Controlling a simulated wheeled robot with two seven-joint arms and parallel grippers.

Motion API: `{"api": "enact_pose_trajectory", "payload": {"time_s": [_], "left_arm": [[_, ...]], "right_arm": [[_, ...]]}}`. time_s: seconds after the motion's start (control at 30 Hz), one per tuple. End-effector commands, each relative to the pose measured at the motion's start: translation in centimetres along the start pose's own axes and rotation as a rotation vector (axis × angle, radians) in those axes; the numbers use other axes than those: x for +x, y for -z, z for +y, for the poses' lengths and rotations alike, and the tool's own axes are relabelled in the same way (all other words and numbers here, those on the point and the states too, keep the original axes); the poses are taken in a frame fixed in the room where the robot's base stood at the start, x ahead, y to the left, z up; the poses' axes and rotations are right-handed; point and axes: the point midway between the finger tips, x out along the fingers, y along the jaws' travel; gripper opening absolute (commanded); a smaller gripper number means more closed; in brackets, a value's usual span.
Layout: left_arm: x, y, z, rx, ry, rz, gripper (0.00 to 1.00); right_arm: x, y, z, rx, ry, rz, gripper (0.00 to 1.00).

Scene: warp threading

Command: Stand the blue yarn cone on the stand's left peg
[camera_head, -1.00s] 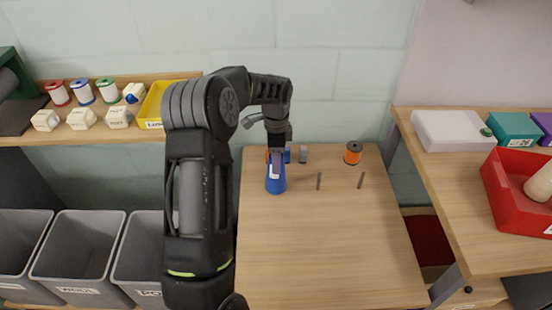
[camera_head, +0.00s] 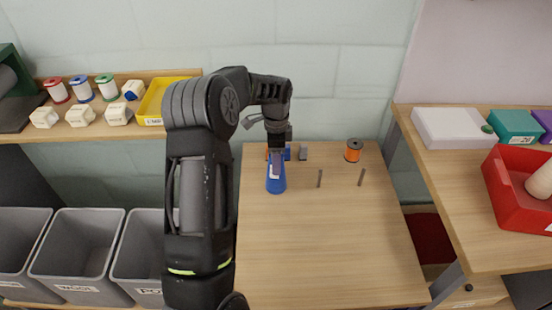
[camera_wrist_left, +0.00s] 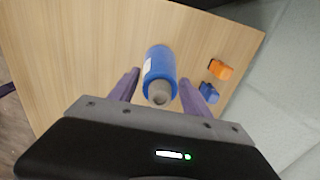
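The blue yarn cone (camera_head: 276,184) stands on the table near its back left. It shows large in the left wrist view (camera_wrist_left: 159,65), with a grey tip and a white label. My left gripper (camera_head: 277,160) is above it, pointing down. In the left wrist view its purple fingers (camera_wrist_left: 160,88) are open on either side of the cone, with gaps to it. Two thin dark bars, a left one (camera_head: 320,178) and a right one (camera_head: 362,177), show right of the cone; they look like pegs, but I cannot make out a stand. My right gripper is not in view.
Small blue (camera_wrist_left: 208,93) and orange (camera_wrist_left: 221,69) blocks lie near the cone. A grey block (camera_head: 303,152) and an orange spool (camera_head: 353,150) are at the table's back. The table's front (camera_head: 330,250) is clear. A red bin (camera_head: 505,195) stands on the right bench.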

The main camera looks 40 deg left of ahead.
Motion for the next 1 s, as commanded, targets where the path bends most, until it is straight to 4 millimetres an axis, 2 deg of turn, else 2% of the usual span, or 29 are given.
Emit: {"api": "enact_pose_trajectory", "payload": {"time_s": [0.03, 0.2, 0.43, 0.57, 1.0], "left_arm": [[0.0, 0.0, 0.0, 0.000, 0.000, 0.000, 0.61], [0.0, 0.0, 0.0, 0.000, 0.000, 0.000, 0.73], [0.0, 0.0, 0.0, 0.000, -0.001, 0.000, 0.73], [-0.6, 0.0, 0.0, 0.000, 0.000, 0.000, 0.73], [-7.0, 0.0, -0.1, -0.001, 0.002, 0.001, 0.73]], "right_arm": [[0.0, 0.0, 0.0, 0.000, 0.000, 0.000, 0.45], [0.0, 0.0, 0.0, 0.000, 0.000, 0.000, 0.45], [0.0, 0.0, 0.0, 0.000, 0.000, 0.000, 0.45], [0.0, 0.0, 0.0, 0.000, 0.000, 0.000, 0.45], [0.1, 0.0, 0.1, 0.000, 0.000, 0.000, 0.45]]}}
